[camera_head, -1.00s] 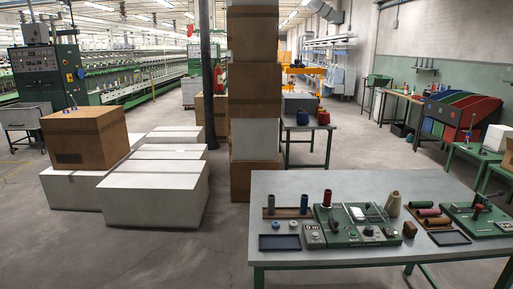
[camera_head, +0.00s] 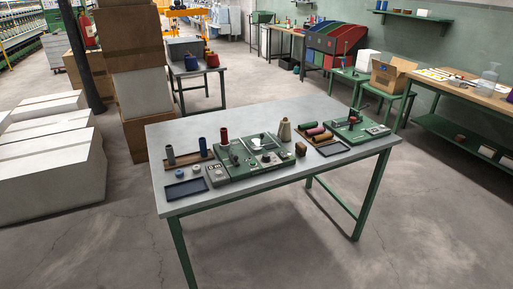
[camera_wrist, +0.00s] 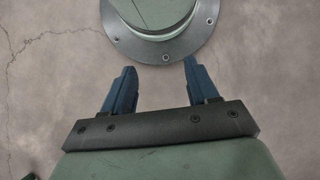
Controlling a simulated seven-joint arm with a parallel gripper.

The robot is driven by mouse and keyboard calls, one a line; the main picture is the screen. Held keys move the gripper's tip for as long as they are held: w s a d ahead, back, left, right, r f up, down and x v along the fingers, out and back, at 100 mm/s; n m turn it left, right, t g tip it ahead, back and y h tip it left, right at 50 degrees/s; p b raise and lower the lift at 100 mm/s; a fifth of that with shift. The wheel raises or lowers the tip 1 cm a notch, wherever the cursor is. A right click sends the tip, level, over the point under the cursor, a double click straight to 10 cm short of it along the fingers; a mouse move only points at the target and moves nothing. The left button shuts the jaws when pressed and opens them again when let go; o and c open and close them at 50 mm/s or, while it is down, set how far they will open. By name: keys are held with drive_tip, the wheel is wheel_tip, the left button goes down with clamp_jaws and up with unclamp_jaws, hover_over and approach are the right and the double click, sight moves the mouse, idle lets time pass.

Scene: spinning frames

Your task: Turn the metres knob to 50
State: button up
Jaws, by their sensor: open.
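A green machine panel (camera_head: 250,158) lies on the grey table in the head view, with dark knobs (camera_head: 268,157) near its front edge. Their labels and settings are too small to read, so I cannot tell which is the metres knob. A small grey display box (camera_head: 218,176) stands at the panel's left end; its reading is too small to tell now. My gripper (camera_wrist: 159,66) shows only in the wrist view. Its two blue fingers are apart with nothing between them. It is away from the panel, over bare floor and a round green part with a bolted metal ring.
The grey table (camera_head: 330,110) also bears spools, a cone (camera_head: 285,130), dark trays (camera_head: 186,188) and a second green device (camera_head: 357,128) at right. Stacked cartons (camera_head: 135,60) stand behind left. The floor in front is clear.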

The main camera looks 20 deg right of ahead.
drive_tip(key=w+d+r+m+t+y, duration=0.1)
drive_tip(key=w+d+r, duration=0.25)
drive_tip(key=w, duration=0.45)
drive_tip(key=w+d+r+t, duration=0.15)
drive_tip(key=w+r, duration=0.25)
drive_tip(key=w, duration=0.5)
drive_tip(key=t, duration=0.9)
approach(267, 155)
drive_tip(key=shift+n+g+h, duration=0.25)
drive_tip(key=shift+n+h, duration=0.15)
drive_tip(key=x, duration=0.8)
drive_tip(key=shift+w+a+f, duration=0.25)
drive_tip(key=shift+w+a, duration=0.15)
drive_tip(key=shift+c, duration=0.3)
drive_tip(key=c, duration=1)
